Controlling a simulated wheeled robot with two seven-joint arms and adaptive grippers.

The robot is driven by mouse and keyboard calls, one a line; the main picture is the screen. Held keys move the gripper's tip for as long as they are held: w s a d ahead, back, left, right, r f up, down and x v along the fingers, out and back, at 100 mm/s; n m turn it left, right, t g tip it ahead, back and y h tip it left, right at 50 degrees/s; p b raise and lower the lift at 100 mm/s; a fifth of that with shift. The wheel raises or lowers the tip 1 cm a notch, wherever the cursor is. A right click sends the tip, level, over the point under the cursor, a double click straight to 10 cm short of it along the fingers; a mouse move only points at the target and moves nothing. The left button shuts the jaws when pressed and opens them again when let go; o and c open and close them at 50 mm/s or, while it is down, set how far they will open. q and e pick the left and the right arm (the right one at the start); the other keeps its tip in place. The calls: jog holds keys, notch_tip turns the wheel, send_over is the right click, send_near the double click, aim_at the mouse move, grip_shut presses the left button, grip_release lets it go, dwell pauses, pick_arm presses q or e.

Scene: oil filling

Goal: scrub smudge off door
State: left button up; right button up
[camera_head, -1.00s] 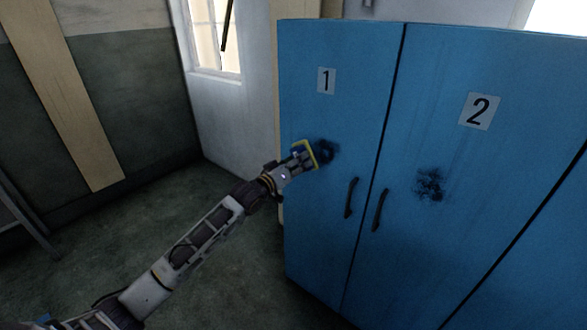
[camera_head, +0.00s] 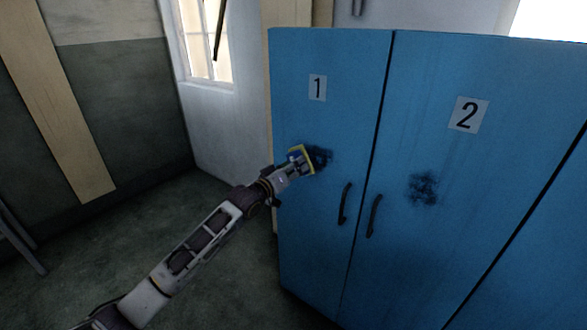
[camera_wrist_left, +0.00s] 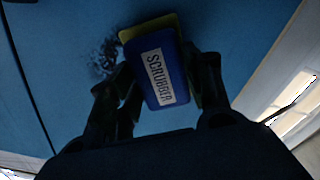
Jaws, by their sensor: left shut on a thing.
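My left gripper (camera_head: 290,165) is shut on a blue scrubber with a yellow edge (camera_head: 301,160). The scrubber (camera_wrist_left: 160,72), labelled "SCRUBBER", sits between the gripper's fingers (camera_wrist_left: 158,85) in the left wrist view. In the head view it is at the left part of blue door 1 (camera_head: 330,120), at the left edge of a dark smudge (camera_head: 320,157). The smudge also shows beside the scrubber in the left wrist view (camera_wrist_left: 105,60). I cannot tell whether the pad touches the door. A second dark smudge (camera_head: 423,188) is on door 2 (camera_head: 470,170). My right gripper is not in view.
Dark handles stand out from door 1 (camera_head: 344,204) and door 2 (camera_head: 374,216) near their shared seam. A window (camera_head: 206,40) is in the wall left of the cabinet. The floor (camera_head: 170,215) left of the cabinet looks clear.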

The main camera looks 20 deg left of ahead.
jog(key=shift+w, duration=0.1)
pick_arm(q)
jog(key=shift+w+d, duration=0.1)
jog(key=shift+w, duration=0.15)
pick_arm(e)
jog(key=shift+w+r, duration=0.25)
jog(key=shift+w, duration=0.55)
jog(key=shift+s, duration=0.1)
pick_arm(q)
jog(key=shift+w+d, duration=0.15)
jog(key=shift+w, duration=0.15)
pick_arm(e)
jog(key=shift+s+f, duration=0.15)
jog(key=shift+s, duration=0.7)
pick_arm(q)
jog(key=shift+w, duration=0.1)
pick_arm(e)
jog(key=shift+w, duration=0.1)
